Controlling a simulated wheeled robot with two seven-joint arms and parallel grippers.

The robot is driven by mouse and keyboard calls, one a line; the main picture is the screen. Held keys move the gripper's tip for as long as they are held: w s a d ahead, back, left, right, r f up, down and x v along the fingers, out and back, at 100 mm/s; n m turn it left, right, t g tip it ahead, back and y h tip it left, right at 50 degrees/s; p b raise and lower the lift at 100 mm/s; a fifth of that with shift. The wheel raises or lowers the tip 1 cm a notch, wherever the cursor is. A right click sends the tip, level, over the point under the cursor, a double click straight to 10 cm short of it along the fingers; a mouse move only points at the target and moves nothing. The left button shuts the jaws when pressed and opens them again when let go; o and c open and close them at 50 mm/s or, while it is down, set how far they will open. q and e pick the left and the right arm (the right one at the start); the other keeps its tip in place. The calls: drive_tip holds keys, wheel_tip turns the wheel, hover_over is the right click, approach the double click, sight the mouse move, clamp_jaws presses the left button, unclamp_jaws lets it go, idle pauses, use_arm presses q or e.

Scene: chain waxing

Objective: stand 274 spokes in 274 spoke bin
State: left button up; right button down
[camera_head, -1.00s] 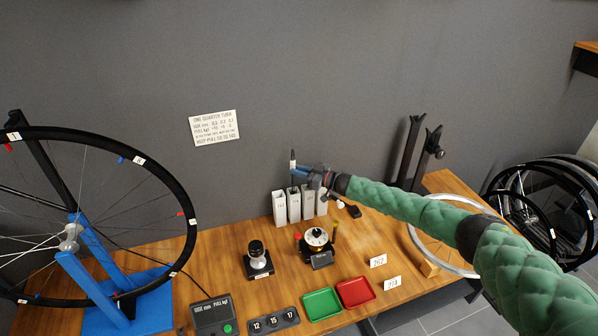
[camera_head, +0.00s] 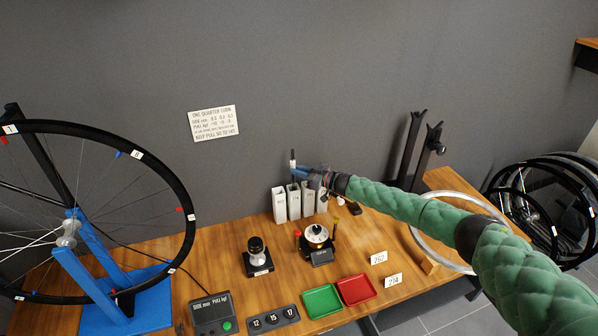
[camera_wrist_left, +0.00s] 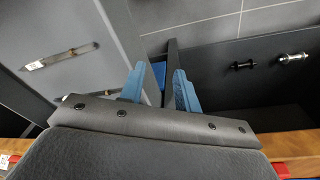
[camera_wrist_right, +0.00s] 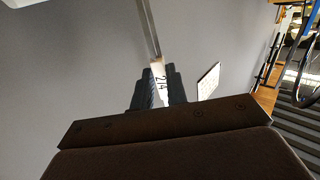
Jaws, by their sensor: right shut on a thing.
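My right gripper (camera_head: 299,170) is shut on a thin, upright spoke bundle (camera_head: 292,157), held over the row of white bins at the back of the bench. The right wrist view shows its white tag reading 274 (camera_wrist_right: 162,86) between the fingers. Several tall, narrow white bins stand side by side, among them the leftmost bin (camera_head: 279,206) and the one beside it (camera_head: 294,205). Their labels are too small to read. The bundle's lower end is near the bin tops; I cannot tell whether it is inside one. My left gripper (camera_wrist_left: 158,85) is open and empty, away from the bench top.
A wheel in a blue stand (camera_head: 100,285) fills the left. A green tray (camera_head: 321,301), a red tray (camera_head: 356,289) and cards 262 (camera_head: 378,258) and 274 (camera_head: 393,280) lie in front. The left wrist view shows hubs (camera_wrist_left: 293,57).

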use_arm(q)
drive_tip(key=shift+r, duration=0.25)
drive_tip(key=shift+f, duration=0.1)
use_arm(e)
drive_tip(key=c, duration=1.3)
unclamp_jaws()
drive_tip(key=shift+f, duration=0.1)
use_arm(q)
wheel_tip(320, 180, up, 9)
drive_tip(key=b, duration=0.2)
drive_tip(key=shift+d+f, duration=0.2)
drive_tip(key=shift+d, duration=0.05)
use_arm(e)
drive_tip(key=shift+v, duration=3.85)
